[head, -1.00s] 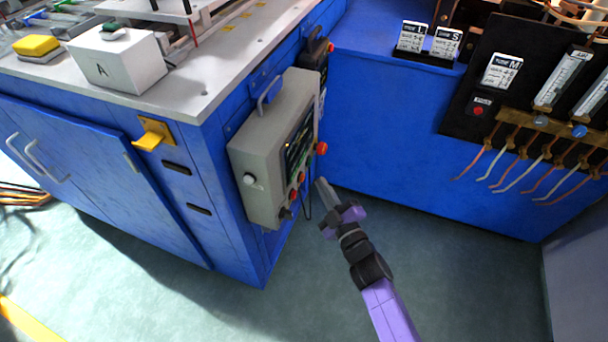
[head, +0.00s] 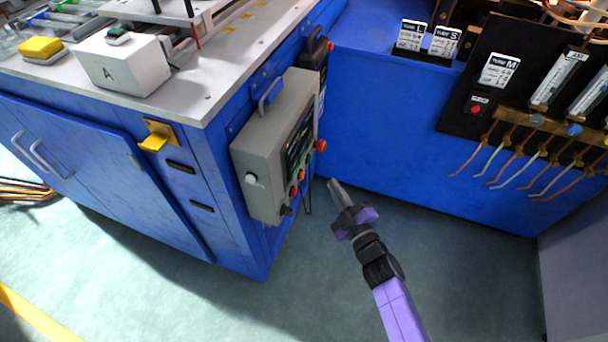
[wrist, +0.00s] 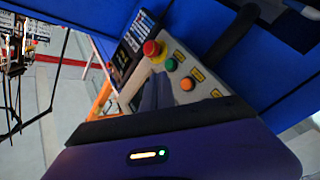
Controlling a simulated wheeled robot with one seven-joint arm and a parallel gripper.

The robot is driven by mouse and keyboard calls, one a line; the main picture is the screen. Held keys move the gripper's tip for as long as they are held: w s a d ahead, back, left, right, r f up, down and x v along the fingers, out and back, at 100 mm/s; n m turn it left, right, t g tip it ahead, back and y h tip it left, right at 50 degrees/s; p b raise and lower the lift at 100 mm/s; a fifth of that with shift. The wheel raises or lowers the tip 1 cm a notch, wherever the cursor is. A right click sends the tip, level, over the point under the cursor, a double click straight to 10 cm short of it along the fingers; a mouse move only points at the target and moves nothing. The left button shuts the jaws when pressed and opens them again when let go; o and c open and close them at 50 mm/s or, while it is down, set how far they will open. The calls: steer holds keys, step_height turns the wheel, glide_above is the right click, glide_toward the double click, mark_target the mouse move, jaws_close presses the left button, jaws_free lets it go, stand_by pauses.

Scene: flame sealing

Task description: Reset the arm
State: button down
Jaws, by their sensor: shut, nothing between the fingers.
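My purple and black arm reaches up from the bottom of the head view. My gripper (head: 333,184) is shut and empty, its fingertips in the air just right of the grey control box (head: 275,150). The box hangs on the corner of the blue machine. A gap shows between the fingertips and the box. In the wrist view the control panel (wrist: 207,88) appears beyond my wrist housing, with a red knob (wrist: 152,49), a green button (wrist: 171,65) and an orange button (wrist: 187,84). My fingers do not show clearly there.
The blue cabinet (head: 100,180) stands left, with a white box marked A (head: 122,66) on its top. A blue wall (head: 385,130) closes the back, with gauges and copper tubes (head: 540,155) at right. Open floor (head: 480,270) lies around my arm.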

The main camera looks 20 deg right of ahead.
steer(key=s+r+m+g+h+p, duration=0.1)
steer(key=s+r+m+p, duration=0.2)
steer(key=s+r, duration=0.5)
steer(key=s+r+m+g+p, duration=0.1)
steer(key=s+r+m+p, duration=0.2)
steer(key=s+r, duration=0.6)
steer(key=s+a+r+m+g+h+p, duration=0.1)
steer(key=s+r+m+p, duration=0.3)
steer(key=s, duration=2)
step_height(320, 180, up, 5)
steer(key=shift+s+f+m+g+h, duration=0.1)
steer(key=shift+s+m+g+h, duration=0.25)
steer(key=shift+m, duration=0.35)
